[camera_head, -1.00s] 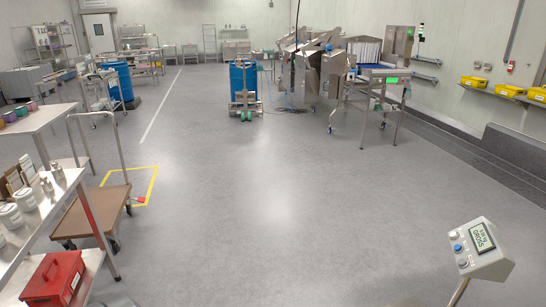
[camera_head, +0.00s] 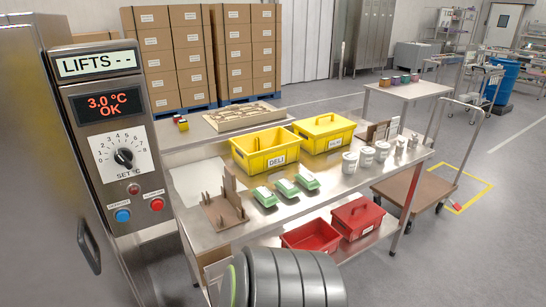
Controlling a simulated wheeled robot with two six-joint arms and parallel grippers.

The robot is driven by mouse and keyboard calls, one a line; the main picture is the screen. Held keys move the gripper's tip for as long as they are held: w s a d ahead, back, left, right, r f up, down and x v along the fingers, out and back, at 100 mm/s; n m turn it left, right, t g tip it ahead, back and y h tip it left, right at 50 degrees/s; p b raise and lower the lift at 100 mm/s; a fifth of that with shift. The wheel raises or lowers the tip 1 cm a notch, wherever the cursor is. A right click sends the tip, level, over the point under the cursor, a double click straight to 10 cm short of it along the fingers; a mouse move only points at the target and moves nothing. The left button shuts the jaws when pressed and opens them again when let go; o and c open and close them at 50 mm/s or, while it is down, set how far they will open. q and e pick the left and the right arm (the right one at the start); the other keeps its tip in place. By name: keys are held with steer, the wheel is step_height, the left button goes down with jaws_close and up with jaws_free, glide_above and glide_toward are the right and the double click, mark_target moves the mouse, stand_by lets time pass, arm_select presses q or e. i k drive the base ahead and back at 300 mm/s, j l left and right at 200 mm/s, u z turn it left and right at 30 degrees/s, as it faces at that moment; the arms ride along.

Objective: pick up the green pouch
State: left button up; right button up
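I cannot clearly make out a green pouch. Several small green-and-white packs with pale labels (camera_head: 286,187) lie in a row on the steel table (camera_head: 345,184). On a farther table (camera_head: 425,88) stands a row of small coloured items (camera_head: 395,80), one of them greenish; they are too small to tell what they are. Neither of my grippers is in view. A grey ribbed round part, probably of my own arm, rises at the bottom edge and hides some of the floor and lower shelf.
A steel cabinet with a control panel (camera_head: 121,157) stands close at the left. Yellow bins (camera_head: 264,165), white tubs (camera_head: 349,165) and a brown rack (camera_head: 226,204) crowd the table. Red boxes (camera_head: 358,216) are on its lower shelf.

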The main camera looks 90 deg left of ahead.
mark_target(288, 189)
steer(key=u, duration=2.65)
